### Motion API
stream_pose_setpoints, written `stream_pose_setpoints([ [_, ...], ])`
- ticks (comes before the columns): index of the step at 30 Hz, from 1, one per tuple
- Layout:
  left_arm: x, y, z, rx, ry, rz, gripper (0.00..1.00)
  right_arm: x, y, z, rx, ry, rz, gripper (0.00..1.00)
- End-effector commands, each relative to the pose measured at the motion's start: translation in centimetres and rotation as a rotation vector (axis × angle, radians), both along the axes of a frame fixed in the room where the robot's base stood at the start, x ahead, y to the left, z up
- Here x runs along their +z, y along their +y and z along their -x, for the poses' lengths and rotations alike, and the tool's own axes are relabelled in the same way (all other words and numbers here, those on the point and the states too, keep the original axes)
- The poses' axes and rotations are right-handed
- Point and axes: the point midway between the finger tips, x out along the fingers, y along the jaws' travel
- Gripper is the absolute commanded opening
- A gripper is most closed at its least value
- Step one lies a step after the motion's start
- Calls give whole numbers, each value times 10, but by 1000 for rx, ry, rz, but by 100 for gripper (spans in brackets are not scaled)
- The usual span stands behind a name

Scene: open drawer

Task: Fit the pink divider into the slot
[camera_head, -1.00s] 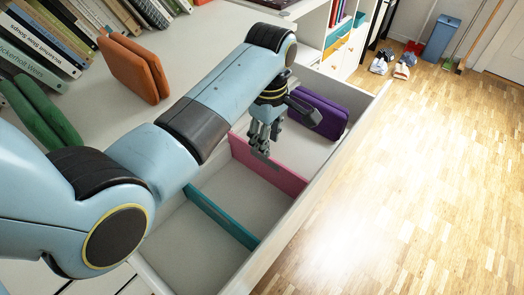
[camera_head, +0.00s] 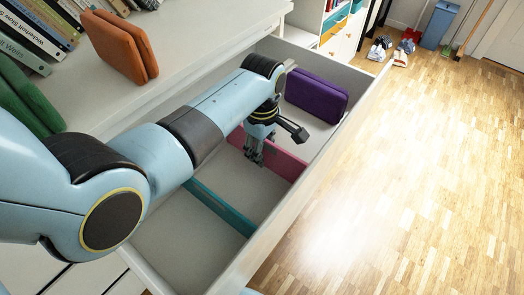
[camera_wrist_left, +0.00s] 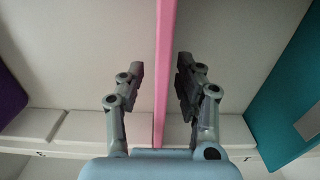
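The pink divider (camera_head: 287,165) stands on edge across the open drawer (camera_head: 318,170) in the head view. It also runs up the middle of the left wrist view (camera_wrist_left: 163,60). My left gripper (camera_head: 254,157) is down inside the drawer at the divider. In the left wrist view its two fingers (camera_wrist_left: 160,66) are apart, one on each side of the divider, with a visible gap on both sides. The slot is hidden, and I cannot tell how the divider's ends sit against the walls. My right gripper is not in view.
A teal divider (camera_head: 222,208) stands in the drawer nearer me, with empty compartments around it. A purple case (camera_head: 317,95) stands at the drawer's far end. An orange case (camera_head: 120,45), a green case (camera_head: 25,98) and books (camera_head: 38,25) are on the top surface.

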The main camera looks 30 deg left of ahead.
Motion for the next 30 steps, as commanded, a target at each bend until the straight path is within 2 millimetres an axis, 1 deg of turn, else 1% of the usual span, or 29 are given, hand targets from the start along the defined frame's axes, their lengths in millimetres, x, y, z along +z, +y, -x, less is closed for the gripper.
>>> stream_pose_setpoints([
  [2,1,0,0,0,0,0,35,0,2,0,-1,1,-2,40],
  [5,1,0,0,0,0,0,23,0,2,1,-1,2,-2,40],
  [10,1,0,0,0,0,-1,1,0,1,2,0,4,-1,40],
  [24,2,0,0,0,-1,-1,0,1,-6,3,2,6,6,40],
  [27,6,0,-1,0,-1,-1,0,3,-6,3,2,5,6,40],
  [30,15,0,-1,0,-3,-1,0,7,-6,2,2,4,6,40],
])
